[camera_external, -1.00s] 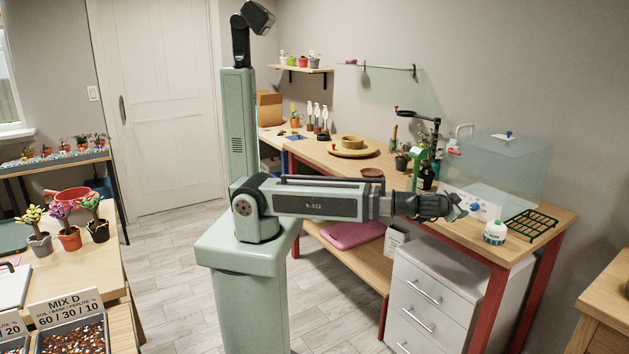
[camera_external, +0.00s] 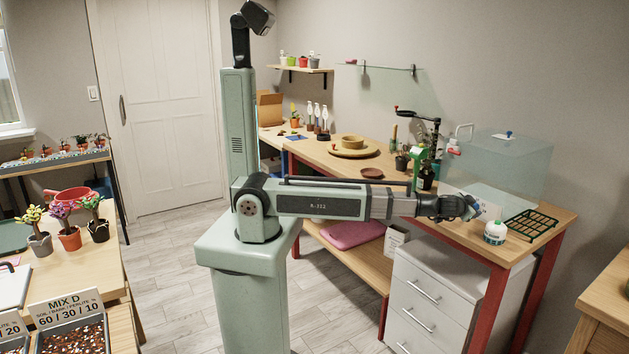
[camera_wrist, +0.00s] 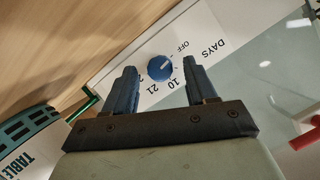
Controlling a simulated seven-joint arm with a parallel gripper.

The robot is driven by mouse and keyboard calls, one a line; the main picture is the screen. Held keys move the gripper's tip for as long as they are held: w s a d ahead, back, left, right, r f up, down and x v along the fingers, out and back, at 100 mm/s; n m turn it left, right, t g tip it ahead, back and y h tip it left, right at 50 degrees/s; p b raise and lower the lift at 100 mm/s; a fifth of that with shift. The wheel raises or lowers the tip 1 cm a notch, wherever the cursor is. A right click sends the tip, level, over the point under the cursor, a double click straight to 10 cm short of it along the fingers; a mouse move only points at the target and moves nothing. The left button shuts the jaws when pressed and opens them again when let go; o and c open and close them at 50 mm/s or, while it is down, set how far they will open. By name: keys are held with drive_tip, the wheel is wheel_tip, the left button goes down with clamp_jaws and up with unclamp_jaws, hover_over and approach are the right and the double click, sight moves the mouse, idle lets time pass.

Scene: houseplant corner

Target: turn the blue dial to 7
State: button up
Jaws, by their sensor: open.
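The blue dial (camera_wrist: 160,67) sits on a white panel (camera_wrist: 201,32) in the wrist view, with a pale pointer mark on its face. The panel carries the words OFF and DAYS and the numbers 10 and 21; other markings are hidden by my fingers. My gripper (camera_wrist: 161,82) is open, its two blue fingers on either side of the dial with gaps showing. I cannot tell whether the fingertips are level with it. In the external view my gripper (camera_external: 473,207) is at the front of the clear case (camera_external: 500,165), and it hides the dial there.
A white drawer unit (camera_external: 432,295) is below.

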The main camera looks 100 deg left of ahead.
drive_tip(key=shift+w+a+f, duration=0.1)
drive_tip(key=shift+w+a, duration=0.1)
drive_tip(key=shift+a, duration=0.1)
drive_tip(key=c, duration=1)
